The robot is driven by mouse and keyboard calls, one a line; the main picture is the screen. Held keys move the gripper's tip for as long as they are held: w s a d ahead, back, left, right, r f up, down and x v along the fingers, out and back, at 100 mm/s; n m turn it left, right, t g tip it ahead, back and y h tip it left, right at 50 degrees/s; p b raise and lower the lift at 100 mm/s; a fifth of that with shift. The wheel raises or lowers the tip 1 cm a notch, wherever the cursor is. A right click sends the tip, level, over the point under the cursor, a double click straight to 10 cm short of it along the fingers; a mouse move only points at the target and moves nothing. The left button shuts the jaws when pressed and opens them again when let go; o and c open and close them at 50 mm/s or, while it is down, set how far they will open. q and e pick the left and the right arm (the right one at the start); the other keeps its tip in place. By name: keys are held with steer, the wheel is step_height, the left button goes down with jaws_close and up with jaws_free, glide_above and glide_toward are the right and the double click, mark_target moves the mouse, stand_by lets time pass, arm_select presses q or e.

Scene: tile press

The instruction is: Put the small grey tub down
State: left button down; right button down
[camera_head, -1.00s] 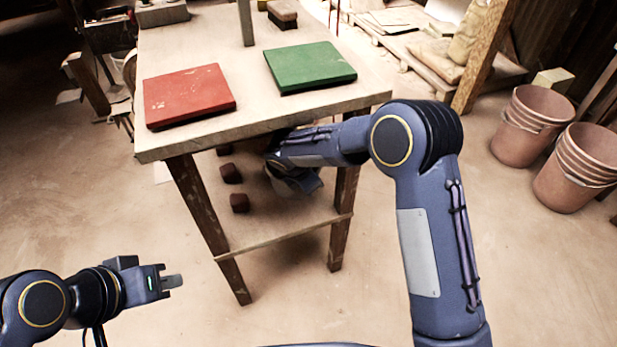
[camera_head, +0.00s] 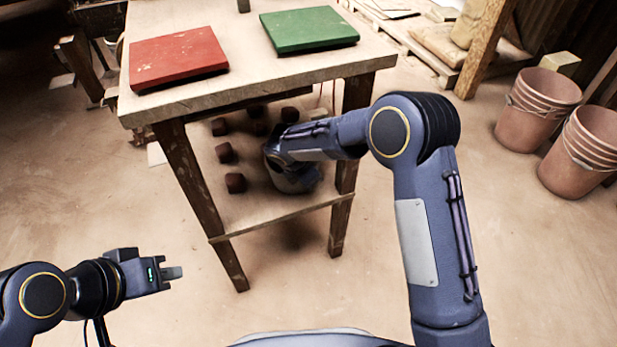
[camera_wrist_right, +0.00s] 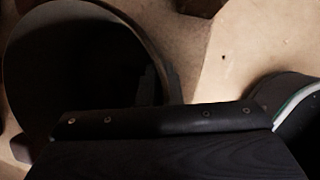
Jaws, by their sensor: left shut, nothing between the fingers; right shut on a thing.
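The small grey tub (camera_head: 291,183) is under the table at its lower shelf, partly hidden behind my right forearm and wrist. In the right wrist view the tub (camera_wrist_right: 128,22) shows as a dark round opening with a rim at the left. My right gripper (camera_wrist_right: 160,120) is shut on the tub; its fingers are mostly hidden in the head view. I cannot tell whether the tub's base touches the shelf. My left gripper (camera_head: 173,272) is shut and empty, out over the floor at the lower left.
Several dark red blocks (camera_head: 226,152) stand on the lower shelf (camera_head: 255,212), left of and behind the tub. The tabletop (camera_head: 245,72) above carries a red tile (camera_head: 178,58) and a green tile (camera_head: 310,29). Table legs (camera_head: 340,222) flank the shelf. Terracotta buckets (camera_head: 535,108) stand at right.

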steer(key=shift+f+b, duration=0.3)
steer(key=shift+f, duration=0.15)
steer(key=c, duration=1.5)
jaws_free()
